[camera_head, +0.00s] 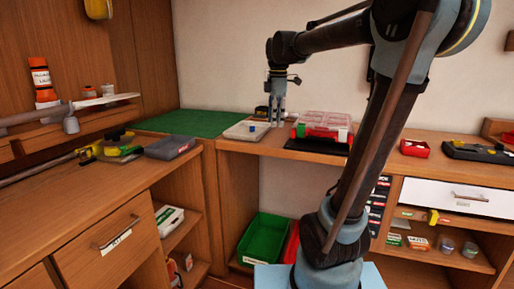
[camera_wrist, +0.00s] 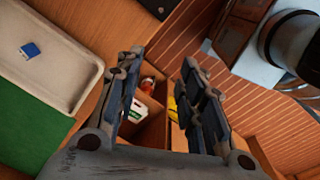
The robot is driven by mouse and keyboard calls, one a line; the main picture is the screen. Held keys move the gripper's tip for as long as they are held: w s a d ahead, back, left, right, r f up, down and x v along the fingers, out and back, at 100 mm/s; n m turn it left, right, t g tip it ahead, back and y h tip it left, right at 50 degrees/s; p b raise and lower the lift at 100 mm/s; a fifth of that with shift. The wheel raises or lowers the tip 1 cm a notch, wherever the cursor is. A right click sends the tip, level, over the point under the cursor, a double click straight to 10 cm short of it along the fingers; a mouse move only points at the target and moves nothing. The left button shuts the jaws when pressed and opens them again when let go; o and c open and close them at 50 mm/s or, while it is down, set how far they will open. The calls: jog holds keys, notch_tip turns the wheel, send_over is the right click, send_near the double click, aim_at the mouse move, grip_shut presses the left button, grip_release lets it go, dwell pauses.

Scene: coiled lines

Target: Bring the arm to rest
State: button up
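My arm rises from my base in the middle of the head view and bends over to the left. My gripper (camera_head: 277,118) hangs from its end, pointing down near the front edge of the back counter (camera_head: 262,148). In the wrist view, my gripper (camera_wrist: 158,68) has its two fingers spread apart with nothing between them. Beyond the gap I see the floor and an open shelf with small packs. A pale tray (camera_head: 236,134) with a small blue block (camera_head: 252,129) lies beside the gripper; the tray also shows in the wrist view (camera_wrist: 60,88).
A red organiser case (camera_head: 324,121) stands right of the gripper. A green mat (camera_head: 190,121) lies to the left. A grey case (camera_head: 170,147) sits on the left bench. A green bin (camera_head: 262,240) is under the counter. Open air surrounds my upper arm.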

jog(key=s+d+f+m, duration=0.6)
jog(key=s+f+m, duration=0.3)
jog(key=s+f, duration=0.2)
jog(key=s+d+f+m+t, duration=0.1)
jog(key=s+d+f+m, duration=0.4)
jog(key=s+f+m, duration=0.5)
notch_tip(320, 180, down, 4)
jog(key=shift+s+d+f+t, duration=0.2)
jog(key=shift+s+d+t, duration=0.15)
jog(key=shift+s, duration=0.8)
